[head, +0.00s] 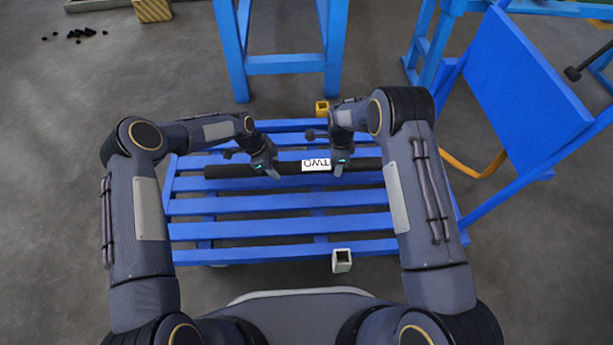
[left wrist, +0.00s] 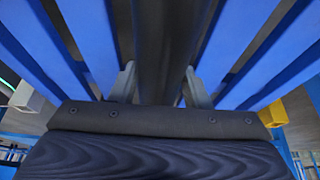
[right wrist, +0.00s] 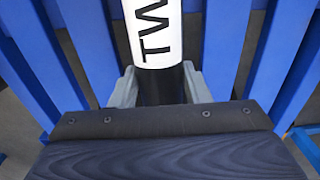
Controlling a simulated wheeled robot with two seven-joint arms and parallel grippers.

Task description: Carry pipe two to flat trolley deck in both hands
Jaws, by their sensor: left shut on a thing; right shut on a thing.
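Pipe two (head: 232,171) is a long black pipe with a white label reading TWO. It lies level, left to right, over the blue slatted flat trolley deck (head: 280,229). I cannot tell whether it touches the slats. My left gripper (head: 272,172) is shut on the pipe left of the label; the pipe (left wrist: 168,45) runs between its fingers (left wrist: 158,88). My right gripper (head: 338,169) is shut on the pipe at the label's right end. In the right wrist view the label (right wrist: 153,30) lies just beyond the fingers (right wrist: 160,88).
A yellow square socket (head: 322,108) stands at the deck's far edge and a pale one (head: 342,261) at its near edge. A blue frame (head: 285,62) stands behind the deck. A tilted blue panel (head: 520,90) stands at the right. Small black pieces (head: 82,33) lie on the floor at far left.

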